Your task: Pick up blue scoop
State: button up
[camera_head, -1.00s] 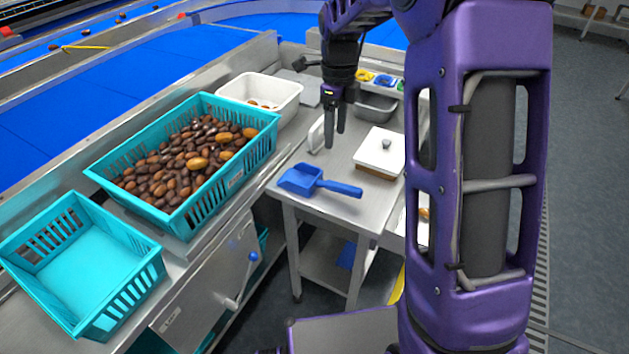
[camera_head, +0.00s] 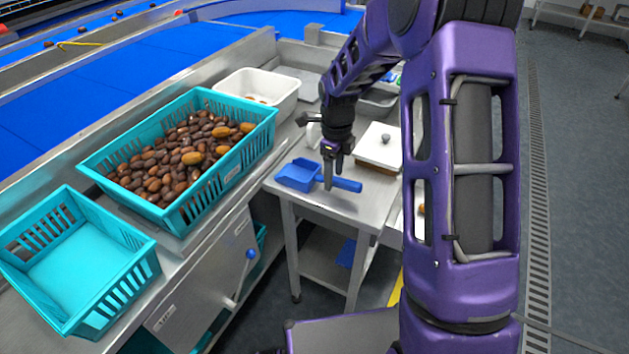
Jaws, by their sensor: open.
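The blue scoop (camera_head: 298,174) lies on the steel side table (camera_head: 340,206). Its pan is to the left and its handle (camera_head: 349,185) points right. My gripper (camera_head: 333,178) points down at the scoop, near where the pan meets the handle. Its fingers are apart and partly cover that part of the scoop. I cannot tell from this view whether the fingers straddle the handle or touch it.
A white box with a knobbed lid (camera_head: 378,148) stands just right of my gripper. A teal crate of dates (camera_head: 178,216) and an empty teal crate (camera_head: 75,320) stand at left. A white tub (camera_head: 283,95) is behind. The table's front strip is clear.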

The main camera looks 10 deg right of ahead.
jog(key=shift+f, duration=0.9)
grip_shut()
jog(key=shift+r, duration=0.1)
dwell(0.6)
